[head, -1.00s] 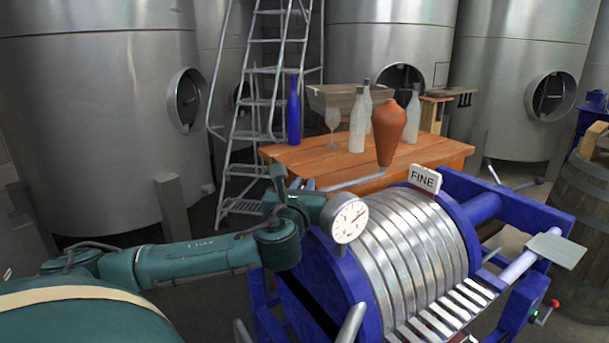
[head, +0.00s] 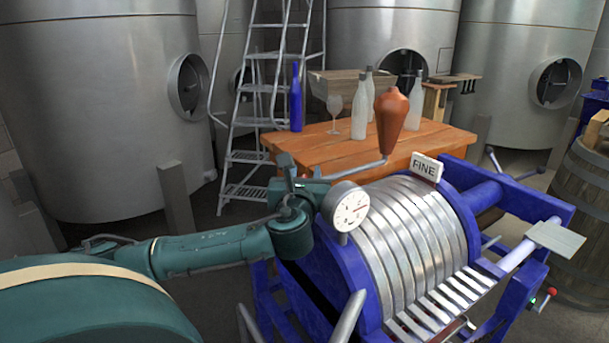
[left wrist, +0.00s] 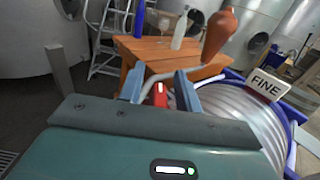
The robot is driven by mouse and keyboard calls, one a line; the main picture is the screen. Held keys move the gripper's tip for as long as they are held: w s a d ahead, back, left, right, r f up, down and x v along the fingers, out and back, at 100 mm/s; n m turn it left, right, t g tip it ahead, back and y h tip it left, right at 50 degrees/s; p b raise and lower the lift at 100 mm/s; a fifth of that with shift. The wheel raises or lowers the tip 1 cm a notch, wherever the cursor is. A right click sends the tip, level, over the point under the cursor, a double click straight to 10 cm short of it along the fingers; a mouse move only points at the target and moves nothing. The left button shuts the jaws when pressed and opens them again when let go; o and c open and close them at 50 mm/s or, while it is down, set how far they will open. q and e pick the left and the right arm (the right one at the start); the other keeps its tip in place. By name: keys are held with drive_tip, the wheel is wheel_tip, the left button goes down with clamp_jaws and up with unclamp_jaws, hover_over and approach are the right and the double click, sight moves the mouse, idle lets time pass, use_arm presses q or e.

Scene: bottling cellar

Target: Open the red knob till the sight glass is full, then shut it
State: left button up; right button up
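The red knob (left wrist: 160,94) shows in the left wrist view as a small red piece with a pale mark on top, between the two blue fingers of my left gripper (left wrist: 160,77). The fingers stand apart, with a gap on each side of the knob. In the head view my left gripper (head: 308,184) is at the left end of the blue-framed plate filter (head: 408,228), behind the round dial gauge (head: 350,209); its fingertips and the knob are hard to make out there. I cannot make out the sight glass in either view. My right gripper is not in view.
A crank bar with a brown pear-shaped grip (head: 391,118) rises close by, beyond my left gripper. A wooden table (head: 310,150) behind holds several bottles and a wine glass (head: 334,110). A FINE sign (head: 426,167) stands on the filter. A ladder (head: 262,110) and steel tanks stand behind.

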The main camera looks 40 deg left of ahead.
use_arm(q)
wheel_tip(320, 180, up, 10)
drive_tip(key=shift+p, duration=0.45)
idle(0.4)
